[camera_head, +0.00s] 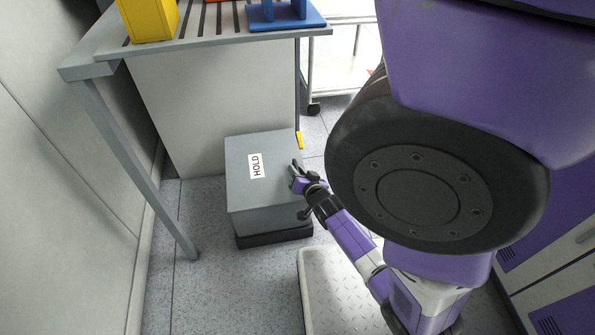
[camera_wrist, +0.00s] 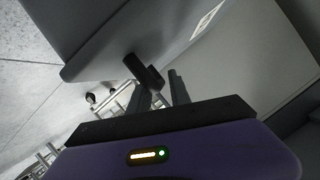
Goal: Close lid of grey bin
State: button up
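The grey bin (camera_head: 270,221) stands on the floor on a dark base, partly beneath the slatted bench. Its grey lid (camera_head: 240,170), with a white HOLD label, lies over the top and looks flat; I see no gap along the front edge. My gripper (camera_head: 294,174) is at the lid's right edge. In the wrist view, the two fingers (camera_wrist: 162,84) stand apart, close to the grey lid surface (camera_wrist: 100,35). The bin's right side is mostly hidden.
The slatted bench (camera_head: 220,43) holds a yellow bin (camera_head: 149,18) and a blue stand (camera_head: 286,18). Its leg (camera_head: 137,165) stands left of the grey bin. A wheeled cart (camera_head: 333,75) is behind.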

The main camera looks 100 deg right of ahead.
jog(key=shift+o, duration=0.4)
jog(key=shift+s+a+r, duration=0.1)
jog(key=shift+a, duration=0.05)
jog(key=p+v, duration=0.3)
jog(key=v, duration=0.3)
jog(key=shift+s+a+r, duration=0.1)
jog(key=shift+a, duration=0.6)
